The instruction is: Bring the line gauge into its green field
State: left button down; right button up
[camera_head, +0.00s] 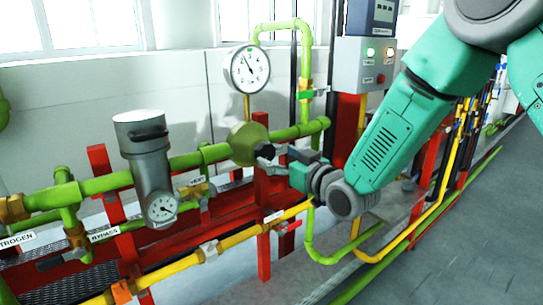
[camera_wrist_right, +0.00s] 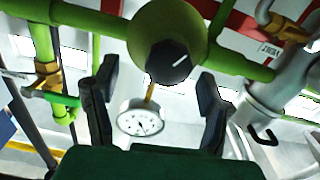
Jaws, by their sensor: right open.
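The large round white gauge (camera_head: 248,69) stands above the green pipe; its thin dark needle points up and slightly left. A dial, seemingly the same gauge (camera_wrist_right: 140,120), shows small in the wrist view. Below the gauge in the head view sits a round olive-green valve body (camera_head: 243,143). Its black knob (camera_wrist_right: 168,62) with a white mark faces me in the wrist view. My right gripper (camera_head: 268,152) is at the knob, its open fingers (camera_wrist_right: 158,78) on either side; contact cannot be told. My left gripper is not in view.
A grey canister (camera_head: 144,150) with a smaller gauge (camera_head: 162,208) stands left on the line. A grey control box (camera_head: 364,65) with lit lamps is behind my right arm. Red posts (camera_head: 264,225) and yellow pipes (camera_head: 240,238) lie below. Open floor is at right.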

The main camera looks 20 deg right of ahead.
aim_at(269, 152)
jog(key=w+a, duration=0.3)
jog(key=shift+a+r, duration=0.15)
jog(key=shift+d, duration=1)
jog(key=c, duration=1.2)
jog(key=shift+o, duration=0.2)
jog(key=shift+a+r, duration=0.1)
jog(key=shift+a, duration=0.5)
jog(key=shift+d, duration=0.3)
